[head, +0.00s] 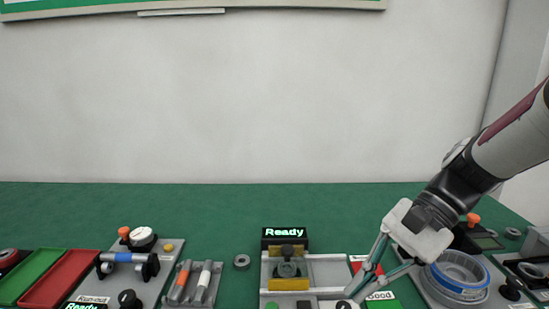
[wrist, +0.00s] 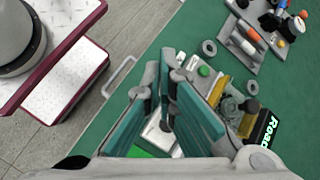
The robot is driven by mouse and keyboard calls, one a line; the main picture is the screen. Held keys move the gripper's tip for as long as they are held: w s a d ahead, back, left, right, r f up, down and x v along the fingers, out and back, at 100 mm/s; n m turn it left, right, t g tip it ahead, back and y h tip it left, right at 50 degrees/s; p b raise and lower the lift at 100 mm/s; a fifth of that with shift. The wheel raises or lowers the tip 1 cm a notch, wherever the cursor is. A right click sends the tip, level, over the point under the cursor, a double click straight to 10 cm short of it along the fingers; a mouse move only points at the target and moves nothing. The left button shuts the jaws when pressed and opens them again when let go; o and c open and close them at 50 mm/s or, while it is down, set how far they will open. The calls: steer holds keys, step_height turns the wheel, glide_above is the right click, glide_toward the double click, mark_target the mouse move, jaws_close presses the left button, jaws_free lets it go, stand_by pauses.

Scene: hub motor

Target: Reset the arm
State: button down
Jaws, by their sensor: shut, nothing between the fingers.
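My arm (head: 465,180) reaches in from the right in the head view, bent down over the green table. My gripper (head: 355,292) points down and to the left, its teal fingers meeting at the tips near the right end of the grey fixture (head: 325,268) with the "Ready" display (head: 285,234). In the wrist view my gripper (wrist: 163,72) shows its fingertips close together, with nothing held between them. Whether the tips touch the fixture cannot be told, as the fingers hide part of it.
Right of the gripper is a station with a blue-and-white ring (head: 460,272). On the left are a green tray (head: 32,276), a red tray (head: 62,278), a gauge station (head: 142,239) and a marker holder (head: 193,283). Bare green table (head: 200,210) lies behind.

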steer(key=s+d+r+n+t+h, duration=0.1)
steer(key=s+d+n+t+h, duration=0.15)
steer(key=s+n+h, duration=0.4)
steer(key=s+d+n+t+h, duration=0.2)
steer(key=s+d+n, duration=0.1)
steer(key=s, duration=0.6)
step_height(320, 180, up, 14)
steer(key=t+p, duration=0.2)
steer(key=p, duration=1)
steer(key=shift+d+p, duration=0.25)
steer(key=shift+p, duration=0.1)
steer(key=shift+r, duration=0.1)
